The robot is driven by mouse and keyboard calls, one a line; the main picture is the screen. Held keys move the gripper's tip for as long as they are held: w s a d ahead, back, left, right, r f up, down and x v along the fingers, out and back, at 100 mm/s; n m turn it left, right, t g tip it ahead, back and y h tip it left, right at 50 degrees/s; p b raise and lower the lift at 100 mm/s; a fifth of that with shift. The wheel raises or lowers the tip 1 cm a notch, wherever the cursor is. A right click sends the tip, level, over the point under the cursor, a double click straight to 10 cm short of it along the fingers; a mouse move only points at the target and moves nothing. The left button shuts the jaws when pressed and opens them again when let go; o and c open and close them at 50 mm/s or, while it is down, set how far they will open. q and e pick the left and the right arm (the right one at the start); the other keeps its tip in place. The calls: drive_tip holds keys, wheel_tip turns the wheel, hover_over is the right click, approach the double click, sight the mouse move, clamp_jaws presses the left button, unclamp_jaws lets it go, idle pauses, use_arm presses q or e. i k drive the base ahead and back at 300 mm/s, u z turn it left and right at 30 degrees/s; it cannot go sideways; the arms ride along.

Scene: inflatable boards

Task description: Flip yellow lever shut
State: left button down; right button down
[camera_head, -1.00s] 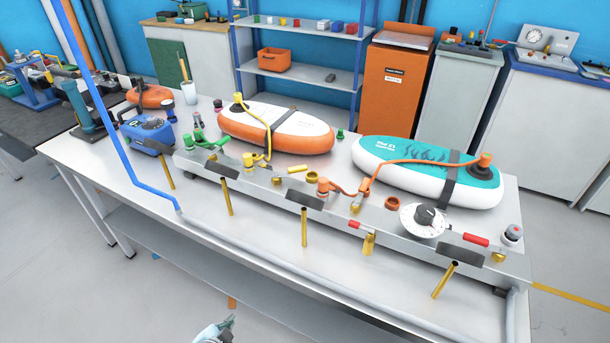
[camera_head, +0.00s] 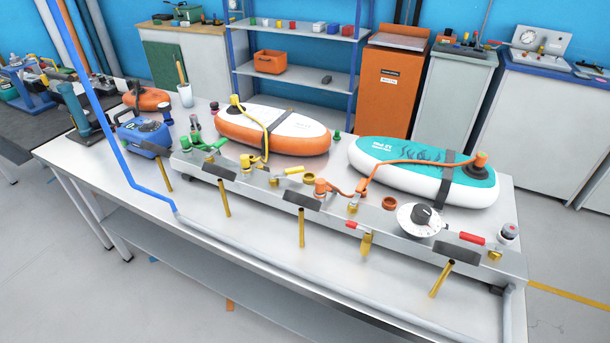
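The yellow lever (camera_head: 293,170) is on the long grey manifold (camera_head: 330,212) along the workbench, left of the manifold's middle. A yellow hose (camera_head: 265,140) runs from a yellow fitting near the lever to the orange and white board (camera_head: 273,130). Neither of my grippers is in view.
An orange hose (camera_head: 415,161) joins the manifold to the teal and white board (camera_head: 425,170). A dial gauge (camera_head: 420,218) and red levers (camera_head: 472,238) are on the right.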

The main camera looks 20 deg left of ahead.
sight(291, 170)
drive_tip(key=k, duration=0.35)
drive_tip(key=u, duration=1.65)
drive_tip(key=i, duration=0.5)
drive_tip(key=z, duration=0.05)
